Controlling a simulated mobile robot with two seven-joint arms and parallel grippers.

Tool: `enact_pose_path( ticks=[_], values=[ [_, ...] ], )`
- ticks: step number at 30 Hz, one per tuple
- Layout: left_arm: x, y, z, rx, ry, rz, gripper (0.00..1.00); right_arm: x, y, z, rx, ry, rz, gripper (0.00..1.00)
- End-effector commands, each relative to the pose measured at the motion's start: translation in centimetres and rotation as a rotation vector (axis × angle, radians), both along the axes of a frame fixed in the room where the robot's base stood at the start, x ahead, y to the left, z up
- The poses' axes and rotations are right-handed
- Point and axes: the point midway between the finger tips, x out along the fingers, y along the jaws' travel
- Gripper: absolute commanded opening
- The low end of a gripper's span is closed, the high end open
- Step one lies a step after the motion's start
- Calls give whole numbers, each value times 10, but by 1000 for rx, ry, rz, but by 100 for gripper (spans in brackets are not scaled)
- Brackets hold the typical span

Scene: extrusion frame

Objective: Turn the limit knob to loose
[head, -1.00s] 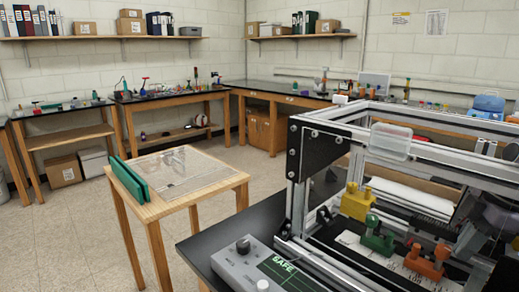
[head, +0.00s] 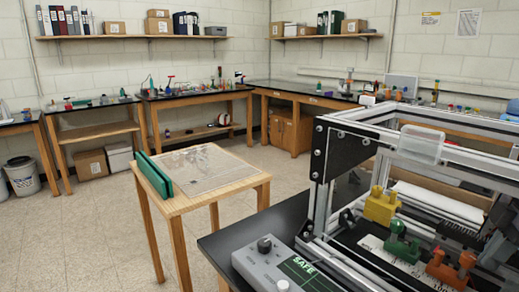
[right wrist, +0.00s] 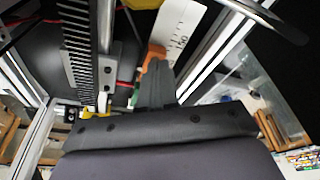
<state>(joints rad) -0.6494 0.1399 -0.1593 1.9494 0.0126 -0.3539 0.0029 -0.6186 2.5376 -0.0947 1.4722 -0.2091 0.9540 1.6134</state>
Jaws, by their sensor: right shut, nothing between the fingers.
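A grey control box (head: 243,262) stands at the near left corner of the black bench in the head view. It has a dark round knob (head: 264,244) on top, a display reading SAFE (head: 300,268) and a pale round button (head: 283,285). The small print by the knob and its pointer setting are too small to read. My right gripper (right wrist: 157,68) shows in the right wrist view as dark fingers, shut and empty, in front of an orange part (right wrist: 150,57). The knob is not seen there. My left gripper is out of view.
An aluminium extrusion frame (head: 322,180) stands right of the box, with yellow (head: 381,206), green (head: 402,246) and orange-red (head: 450,270) blocks inside. A wooden table (head: 205,206) with a green rack stands left. The floor between the tables is open.

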Motion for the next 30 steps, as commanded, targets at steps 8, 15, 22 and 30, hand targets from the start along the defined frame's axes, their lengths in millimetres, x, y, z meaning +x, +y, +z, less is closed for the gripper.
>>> enact_pose_path(
  ticks=[8,15,22,30],
  values=[
    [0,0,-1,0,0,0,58,3,5,0,4,-1,2,0],
    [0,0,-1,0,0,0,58,4,6,0,6,-2,2,0],
    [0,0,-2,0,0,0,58,4,7,0,7,-1,3,0],
    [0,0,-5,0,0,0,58,7,4,0,6,-3,3,0]
  ],
)
